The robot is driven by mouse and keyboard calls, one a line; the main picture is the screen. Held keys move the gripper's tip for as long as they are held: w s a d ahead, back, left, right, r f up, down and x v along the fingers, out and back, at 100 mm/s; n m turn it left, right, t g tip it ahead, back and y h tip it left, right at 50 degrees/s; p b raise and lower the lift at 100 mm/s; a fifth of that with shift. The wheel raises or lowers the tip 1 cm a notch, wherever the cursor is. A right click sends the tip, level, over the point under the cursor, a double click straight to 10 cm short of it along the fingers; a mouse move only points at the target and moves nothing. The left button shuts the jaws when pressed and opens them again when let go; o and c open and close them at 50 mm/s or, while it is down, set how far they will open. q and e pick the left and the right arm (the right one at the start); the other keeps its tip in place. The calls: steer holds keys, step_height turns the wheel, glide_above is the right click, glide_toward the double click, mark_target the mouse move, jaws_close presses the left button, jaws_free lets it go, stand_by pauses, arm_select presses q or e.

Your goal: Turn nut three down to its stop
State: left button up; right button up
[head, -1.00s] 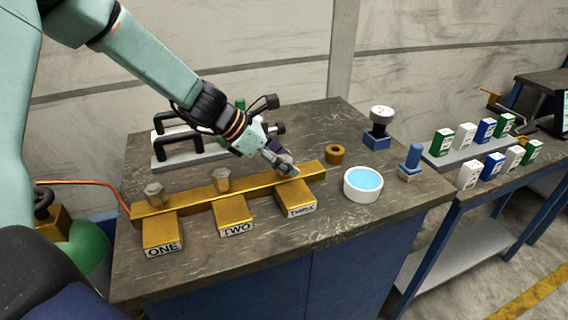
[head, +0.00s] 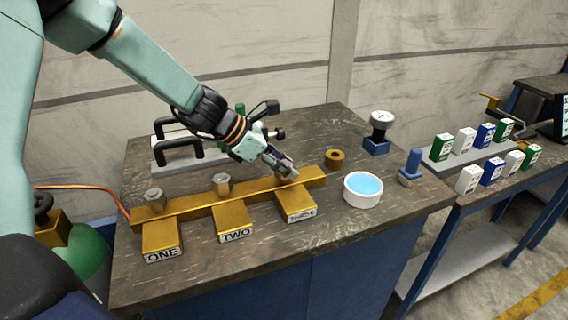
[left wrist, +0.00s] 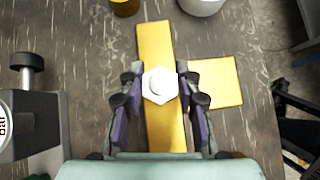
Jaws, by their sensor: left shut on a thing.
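Nut three is a pale hexagonal nut (left wrist: 158,86) on the brass bar (head: 190,208), above the block labelled THREE (head: 299,207). My left gripper (head: 288,172) comes down on it from the upper left. In the left wrist view the two fingers (left wrist: 160,88) stand on either side of the nut, shut on it. In the head view the fingers largely hide the nut. Grey nut one (head: 154,198) and nut two (head: 222,184) stand on the bar above their labelled blocks. Whether nut three touches the bar cannot be told. My right gripper is not in view.
A brass ring (head: 335,157), a white dish of blue liquid (head: 363,188), a gauge (head: 380,130) and a blue-handled tool (head: 411,164) stand right of the bar. A rack with black handles (head: 185,156) is behind it. The front tabletop is clear.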

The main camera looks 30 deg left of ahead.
arm_select(q)
steer(key=shift+r+m+g+h+p, duration=0.15)
steer(key=shift+m+g+h+p, duration=0.55)
steer(key=shift+m+p, duration=0.65)
steer(key=shift+w+m+g+h+p, duration=0.1)
steer(key=shift+m+g+h+p, duration=0.35)
steer(key=shift+m+g, duration=0.75)
steer(key=m+g, duration=0.1)
steer(key=m, duration=0.1)
steer(key=shift+m+g, duration=0.35)
steer(key=shift+g, duration=0.05)
steer(key=shift+m+g+b, duration=0.4)
steer(key=shift+m+g, duration=0.7)
steer(key=shift+m, duration=0.3)
steer(key=o, duration=1.2)
steer(key=shift+c, duration=0.2)
